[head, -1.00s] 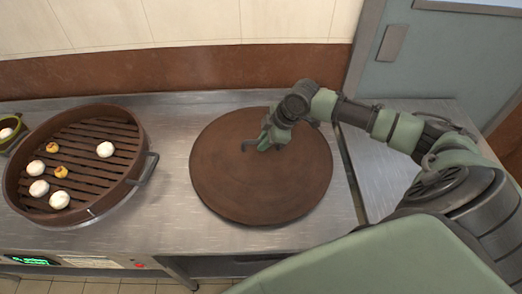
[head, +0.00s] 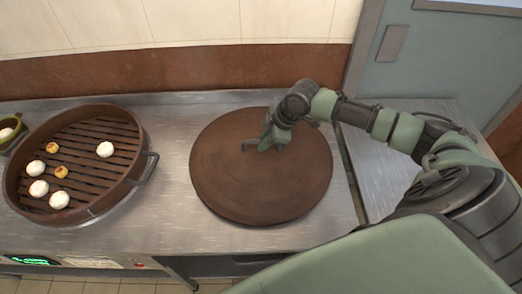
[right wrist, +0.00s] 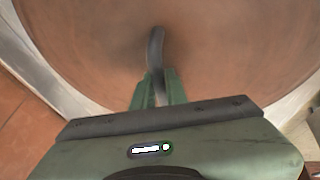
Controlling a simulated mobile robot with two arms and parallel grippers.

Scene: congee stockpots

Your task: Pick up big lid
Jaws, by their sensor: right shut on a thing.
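The big lid (head: 250,190) is a wide round brown disc lying on the steel counter in the middle of the head view. It fills most of the right wrist view (right wrist: 240,50). A dark curved handle (right wrist: 156,45) stands at its middle and also shows in the head view (head: 250,145). My right gripper (head: 265,146) is over the lid's centre. Its green fingers (right wrist: 158,85) are shut on the handle in the right wrist view. The lid appears to rest on the counter. My left gripper is not in view.
A round brown steamer (head: 125,190) with a slatted floor stands on the counter (head: 185,240) at the left, holding several white and yellow buns. A small green container (head: 8,132) is at the far left. A wall is behind. A grey-green panel (head: 430,60) stands at the back right.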

